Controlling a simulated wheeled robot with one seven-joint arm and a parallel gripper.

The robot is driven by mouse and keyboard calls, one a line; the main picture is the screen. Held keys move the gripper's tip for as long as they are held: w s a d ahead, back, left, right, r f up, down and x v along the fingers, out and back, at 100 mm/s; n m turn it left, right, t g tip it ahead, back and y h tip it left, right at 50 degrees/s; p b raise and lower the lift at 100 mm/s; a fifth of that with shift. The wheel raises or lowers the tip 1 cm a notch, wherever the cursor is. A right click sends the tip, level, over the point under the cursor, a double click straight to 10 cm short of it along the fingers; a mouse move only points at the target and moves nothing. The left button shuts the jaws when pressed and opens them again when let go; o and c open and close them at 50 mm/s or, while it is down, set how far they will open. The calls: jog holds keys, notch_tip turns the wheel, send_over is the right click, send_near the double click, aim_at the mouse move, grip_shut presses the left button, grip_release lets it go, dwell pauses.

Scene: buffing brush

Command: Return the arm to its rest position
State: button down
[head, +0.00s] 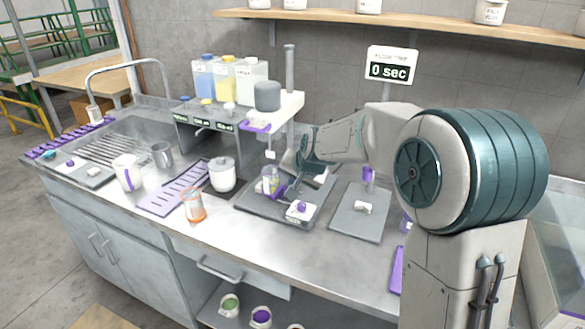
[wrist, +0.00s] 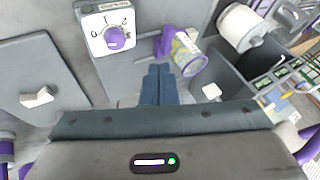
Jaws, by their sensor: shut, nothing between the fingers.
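My gripper (wrist: 158,84) shows in the wrist view with its two blue fingers pressed together and nothing between them. It is over the dark grey station on the bench, beside a white dial box (wrist: 112,30) with a purple knob. A clear beaker (wrist: 184,52) with a purple band is just right of the fingertips in that view. In the head view my arm (head: 385,135) reaches left over the bench, bent down toward the beaker (head: 269,182) and dial box (head: 299,211). The fingertips are hard to make out there.
A grey tray (head: 361,222) with a white block (head: 362,208) lies right of the station. A grey post (head: 289,70) and a sign (head: 390,67) stand behind.

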jog(key=s+d+n+g+h, duration=0.1)
jog(key=s+d, duration=0.4)
jog(key=s, duration=0.6)
jog(key=s+d+n+g+h, duration=0.1)
jog(key=s+d, duration=0.4)
jog(key=s, duration=0.6)
jog(key=s+d+n+g+h, duration=0.1)
jog(key=s+d, duration=0.4)
jog(key=s, duration=0.6)
jog(key=shift+r+n+g, duration=0.3)
jog(key=shift+r, duration=0.05)
